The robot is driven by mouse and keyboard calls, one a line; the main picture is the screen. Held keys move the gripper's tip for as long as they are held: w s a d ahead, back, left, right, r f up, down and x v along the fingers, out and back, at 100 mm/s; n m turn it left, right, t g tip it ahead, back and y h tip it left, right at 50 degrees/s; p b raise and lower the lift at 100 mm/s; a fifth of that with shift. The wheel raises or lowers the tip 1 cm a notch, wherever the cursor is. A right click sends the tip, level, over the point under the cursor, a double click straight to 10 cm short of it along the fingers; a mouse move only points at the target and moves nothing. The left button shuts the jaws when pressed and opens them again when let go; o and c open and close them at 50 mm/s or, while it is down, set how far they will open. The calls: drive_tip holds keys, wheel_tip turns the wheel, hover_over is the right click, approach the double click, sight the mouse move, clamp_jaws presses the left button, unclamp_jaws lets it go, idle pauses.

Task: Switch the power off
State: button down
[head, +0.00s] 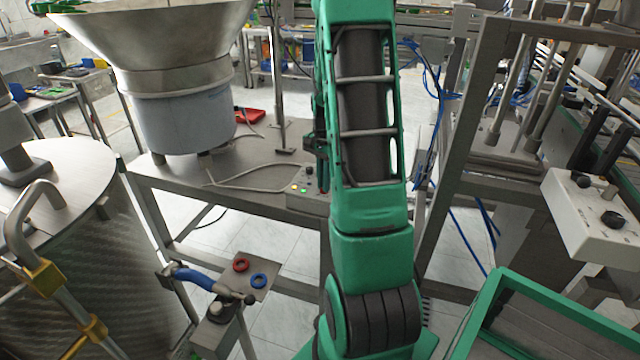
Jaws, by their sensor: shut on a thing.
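A small grey control box (309,197) with green, yellow and red buttons sits on the front edge of the feeder's metal table. A cable runs from the box's area toward the feeder bowl (160,40). My green arm stands in front of the box's right end and hides that part. Only a dark piece of my gripper (319,150) shows at the arm's left edge, just above the box. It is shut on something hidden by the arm. I cannot make out the power switch or whether it is on or off.
A large steel drum (75,250) stands at the left. A blue-handled valve (200,278) and a plate with red and blue rings (248,272) are at the front. A grey panel with black knobs (595,210) and a green frame (540,290) are at the right.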

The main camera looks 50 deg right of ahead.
drive_tip(key=n, duration=0.5)
drive_tip(key=shift+d, duration=0.2)
drive_tip(key=n, duration=0.4)
drive_tip(key=shift+n, duration=0.4)
drive_tip(key=c, duration=1.9)
unclamp_jaws()
drive_tip(key=shift+o, duration=0.2)
drive_tip(key=shift+r, duration=0.1)
wheel_tip(320, 180, up, 10)
drive_tip(key=shift+r, duration=0.25)
